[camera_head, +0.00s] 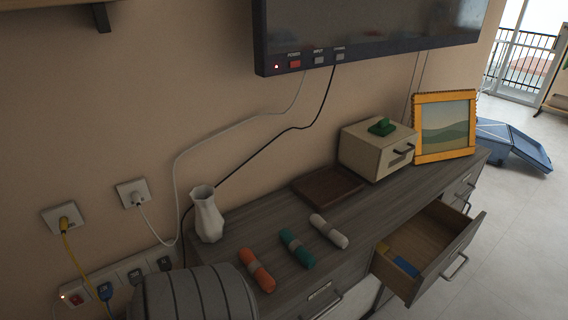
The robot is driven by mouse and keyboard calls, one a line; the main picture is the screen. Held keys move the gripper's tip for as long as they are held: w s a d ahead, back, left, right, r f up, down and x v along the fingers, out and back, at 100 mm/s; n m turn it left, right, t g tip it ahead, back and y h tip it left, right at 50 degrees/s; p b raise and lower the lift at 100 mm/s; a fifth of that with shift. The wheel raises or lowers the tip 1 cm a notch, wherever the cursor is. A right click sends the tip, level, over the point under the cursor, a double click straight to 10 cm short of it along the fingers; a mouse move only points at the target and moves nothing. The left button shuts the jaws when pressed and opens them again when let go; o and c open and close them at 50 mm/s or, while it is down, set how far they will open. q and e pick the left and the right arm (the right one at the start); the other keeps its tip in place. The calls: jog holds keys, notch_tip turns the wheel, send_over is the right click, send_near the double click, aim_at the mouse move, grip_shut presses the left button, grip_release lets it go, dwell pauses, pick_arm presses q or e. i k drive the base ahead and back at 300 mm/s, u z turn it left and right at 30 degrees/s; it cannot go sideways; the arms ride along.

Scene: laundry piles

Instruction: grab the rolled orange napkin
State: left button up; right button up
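The rolled orange napkin (257,270) lies on the grey wooden cabinet top, near its front left end. It has a grey-brown band around its middle. A rolled green napkin (297,249) lies to its right, and a rolled white napkin (329,231) lies further right; the three are apart from each other. Neither of my grippers shows in the head view, so nothing is seen touching the orange napkin.
A white vase (208,215) stands behind the napkins. A dark ribbed rounded object (190,295) is close left of the orange napkin. A brown tray (327,187), a cream box (376,152) and a picture frame (445,128) stand further right. An open drawer (455,248) juts from the front.

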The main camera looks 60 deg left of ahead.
aim_at(256, 268)
jog(key=z, duration=0.45)
jog(key=i, duration=1.7)
jog(key=u, duration=3.1)
